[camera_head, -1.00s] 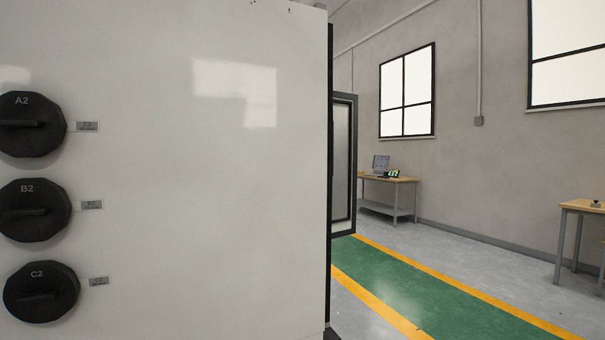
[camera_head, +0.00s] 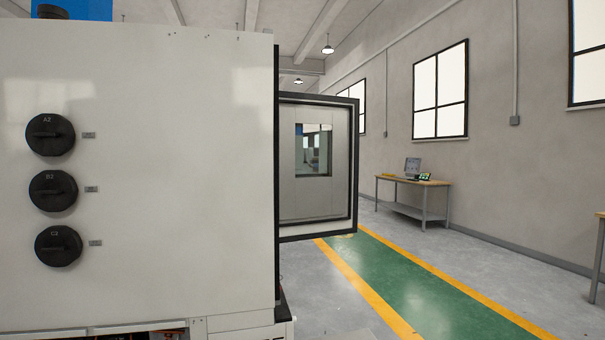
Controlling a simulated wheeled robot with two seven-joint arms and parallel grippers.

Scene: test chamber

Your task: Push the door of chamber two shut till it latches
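A large white chamber (camera_head: 180,180) fills the left half of the head view, its side wall facing me. The wall carries three black round knobs, marked A2 (camera_head: 50,134), B2 (camera_head: 53,190) and C2 (camera_head: 58,246). A door (camera_head: 352,165) with a black frame stands open, sticking out to the right beyond the chamber's right edge. A pane or panel with a small window shows within its frame. The door's latch and the chamber's front are hidden. Neither of my grippers is in view.
A green walkway (camera_head: 430,300) with yellow borders runs along the floor right of the chamber and looks clear. A table (camera_head: 412,182) with a laptop stands by the right wall. Another table (camera_head: 600,250) is cut off at the right edge.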

